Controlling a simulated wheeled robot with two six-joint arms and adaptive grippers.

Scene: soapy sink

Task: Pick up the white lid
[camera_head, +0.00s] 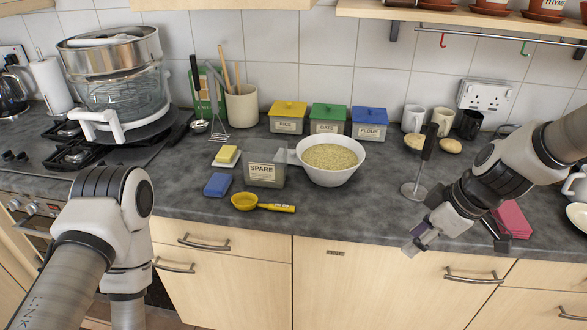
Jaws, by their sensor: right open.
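A pale, whitish piece (292,157) shows between the clear box labelled SPARE (265,174) and the white bowl (333,177). It may be the white lid, but it is mostly hidden and I cannot tell for sure. The SPARE box stands upright with no lid seen on it. My right gripper (455,240) is open and empty over the front edge of the worktop, to the right of the bowl and well apart from the pale piece. My left arm is at the lower left, and its gripper is out of view.
Lidded canisters stand behind the bowl. Worktop in front of the bowl is clear.

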